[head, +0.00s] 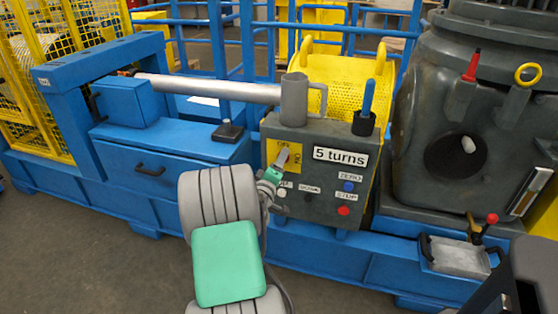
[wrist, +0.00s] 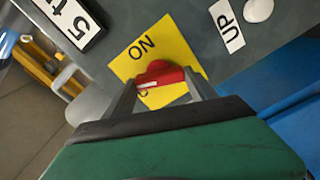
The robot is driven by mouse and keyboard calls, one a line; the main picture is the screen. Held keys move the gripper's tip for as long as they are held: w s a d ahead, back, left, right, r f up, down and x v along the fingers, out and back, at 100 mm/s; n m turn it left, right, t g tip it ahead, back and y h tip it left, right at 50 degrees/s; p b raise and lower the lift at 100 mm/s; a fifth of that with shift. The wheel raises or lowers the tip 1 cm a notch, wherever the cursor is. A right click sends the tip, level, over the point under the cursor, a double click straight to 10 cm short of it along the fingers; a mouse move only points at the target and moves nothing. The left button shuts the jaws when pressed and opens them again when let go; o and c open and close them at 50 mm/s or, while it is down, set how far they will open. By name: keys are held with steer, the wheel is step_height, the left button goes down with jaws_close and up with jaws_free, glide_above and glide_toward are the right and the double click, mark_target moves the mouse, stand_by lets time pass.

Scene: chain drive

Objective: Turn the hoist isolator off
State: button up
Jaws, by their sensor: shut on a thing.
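The hoist isolator is a red handle (wrist: 160,75) on a yellow plate (wrist: 187,40) marked ON, seen in the wrist view. The plate (head: 271,150) also shows on the dark control box (head: 325,195) in the head view. My gripper (wrist: 160,88) is shut on the red handle, with one finger on each side of it. In the head view my gripper (head: 280,163) reaches the plate and covers the handle. The plate's lettering is partly hidden in both views, and I cannot tell which mark the handle points to.
A "5 turns" label (head: 340,156) is right of the plate. Below are a white button (head: 282,193), a blue ZERO button (head: 348,187) and a red STOP button (head: 344,211). A blue lever (head: 368,98) and a grey cylinder (head: 294,100) stand above the box.

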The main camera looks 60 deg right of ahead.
steer(key=n+p, duration=0.2)
steer(key=n, duration=0.2)
steer(key=shift+n, duration=0.3)
steer(key=shift+f, duration=0.1)
stand_by(0.4)
steer(key=o, duration=1.4)
steer(key=shift+c, duration=0.2)
steer(key=s+a, duration=0.1)
steer(key=a, duration=0.6)
steer(key=shift+a, duration=0.4)
steer(key=shift+s, duration=0.1)
